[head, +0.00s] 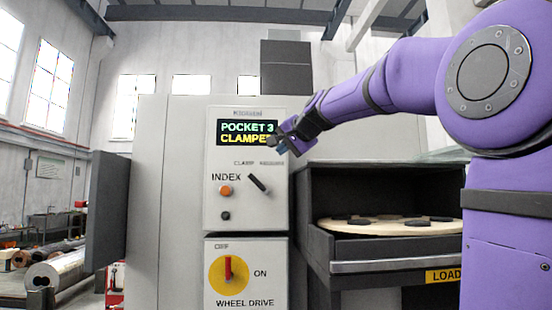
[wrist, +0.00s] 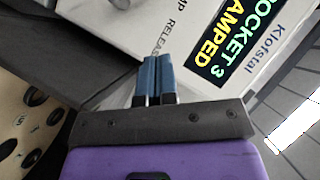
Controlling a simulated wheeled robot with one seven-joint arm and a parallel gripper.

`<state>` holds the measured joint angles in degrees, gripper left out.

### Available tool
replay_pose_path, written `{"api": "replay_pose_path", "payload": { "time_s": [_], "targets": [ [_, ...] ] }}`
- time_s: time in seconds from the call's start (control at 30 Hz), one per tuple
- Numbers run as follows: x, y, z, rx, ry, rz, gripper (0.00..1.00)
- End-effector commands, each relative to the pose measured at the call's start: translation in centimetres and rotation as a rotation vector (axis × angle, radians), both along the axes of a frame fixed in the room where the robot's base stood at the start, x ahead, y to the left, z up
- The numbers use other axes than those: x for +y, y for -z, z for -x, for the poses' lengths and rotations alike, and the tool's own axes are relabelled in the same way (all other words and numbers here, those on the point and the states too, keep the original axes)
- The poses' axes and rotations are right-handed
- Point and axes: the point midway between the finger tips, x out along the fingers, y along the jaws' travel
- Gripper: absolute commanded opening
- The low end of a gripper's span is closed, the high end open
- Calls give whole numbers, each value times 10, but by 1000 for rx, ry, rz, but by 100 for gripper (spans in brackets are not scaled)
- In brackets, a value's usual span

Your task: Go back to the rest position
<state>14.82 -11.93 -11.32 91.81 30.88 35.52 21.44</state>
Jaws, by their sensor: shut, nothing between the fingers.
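My gripper (head: 281,146) is at the end of my purple arm, in front of the upper right part of the grey control panel (head: 215,205). In the wrist view its two blue fingers (wrist: 155,78) are together with nothing between them, close over the panel face. The panel's display (head: 235,133) reads "POCKET 3 CLAMPED", its right end partly covered by my gripper in the head view. Below my gripper is a black selector lever (head: 258,183), slanted, under the label for clamp and release. I cannot tell whether the fingers touch the panel.
An orange index button (head: 225,190) and a red wheel drive switch (head: 228,268) are lower on the panel. A dark open housing with a round pale wheel (head: 345,226) stands at right. A dark panel door (head: 108,208) juts out at left.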

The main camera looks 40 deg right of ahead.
Motion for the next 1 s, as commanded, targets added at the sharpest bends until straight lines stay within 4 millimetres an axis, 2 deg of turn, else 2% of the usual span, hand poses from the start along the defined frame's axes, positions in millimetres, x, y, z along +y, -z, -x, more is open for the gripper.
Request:
{"api": "replay_pose_path", "payload": {
  "time_s": [0.1, 0.37, 0.5, 0.57, 0.67, 0.8, 1.0],
  "targets": [
    [1, -3, 8, 1, 1, 0, 0],
    [2, -4, 11, 1, 0, 0, 0],
    [17, 12, 19, 41, -36, 25, 0],
    [32, 28, 29, 80, -72, 50, 0],
    [67, 68, 52, 175, -162, 121, 0],
    [114, 136, 96, 322, -310, 246, 0],
    [165, 231, 169, 515, -521, 444, 0]
  ]
}}
